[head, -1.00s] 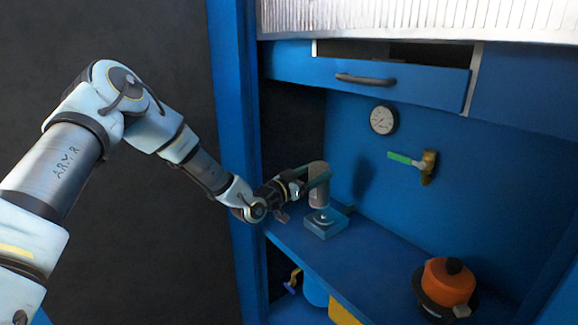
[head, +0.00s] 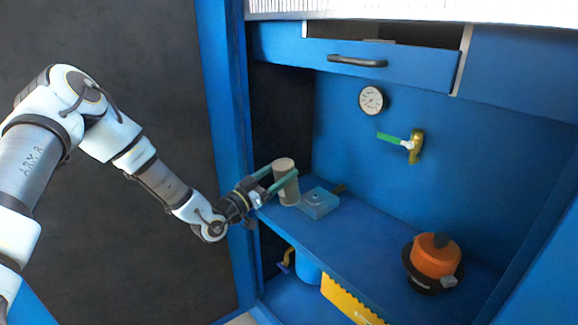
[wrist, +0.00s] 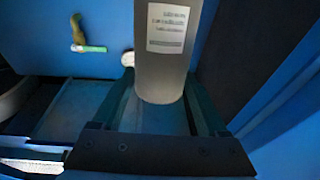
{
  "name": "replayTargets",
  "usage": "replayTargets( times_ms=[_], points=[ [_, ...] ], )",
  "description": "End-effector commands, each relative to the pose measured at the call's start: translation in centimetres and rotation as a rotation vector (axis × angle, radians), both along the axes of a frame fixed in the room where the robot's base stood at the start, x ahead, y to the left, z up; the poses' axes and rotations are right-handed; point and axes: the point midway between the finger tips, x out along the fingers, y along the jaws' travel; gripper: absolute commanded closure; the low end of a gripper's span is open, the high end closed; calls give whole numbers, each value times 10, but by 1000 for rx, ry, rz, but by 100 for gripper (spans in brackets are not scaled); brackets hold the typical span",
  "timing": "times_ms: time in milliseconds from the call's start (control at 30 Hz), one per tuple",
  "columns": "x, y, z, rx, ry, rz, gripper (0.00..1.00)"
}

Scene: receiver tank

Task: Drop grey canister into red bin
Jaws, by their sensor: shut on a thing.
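The grey canister (head: 287,190) is held upright between the two green fingers of my gripper (head: 283,175), at the left end of the blue shelf. It appears just left of the small blue block it was above. In the wrist view the canister (wrist: 168,70) fills the space between the fingers, with a white printed label on its side. I cannot tell exactly how high its base is above the shelf. No red bin shows in either view.
The blue shelf (head: 350,240) holds a small blue block (head: 318,204) and an orange pot-like thing (head: 435,258) at right. A gauge (head: 371,100) and a green-handled valve (head: 414,146) are on the back wall. A yellow thing (head: 350,302) is below. A blue post (head: 222,130) stands at left.

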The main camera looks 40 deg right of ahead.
Motion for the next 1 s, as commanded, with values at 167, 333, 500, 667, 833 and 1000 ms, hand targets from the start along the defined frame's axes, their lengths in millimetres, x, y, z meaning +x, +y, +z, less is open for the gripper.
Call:
replayTargets(
  times_ms=[167, 333, 500, 667, 833, 1000],
  points=[
    [2, 21, -11, -28, 1, 2, 100],
    [3, 42, -12, -41, 1, 1, 100],
    [5, 63, -13, -48, 2, 1, 100],
    [6, 84, -13, -56, 1, 1, 100],
    [7, 105, -13, -64, 2, 1, 100],
    [8, 127, -11, -70, 2, 1, 100]
  ],
)
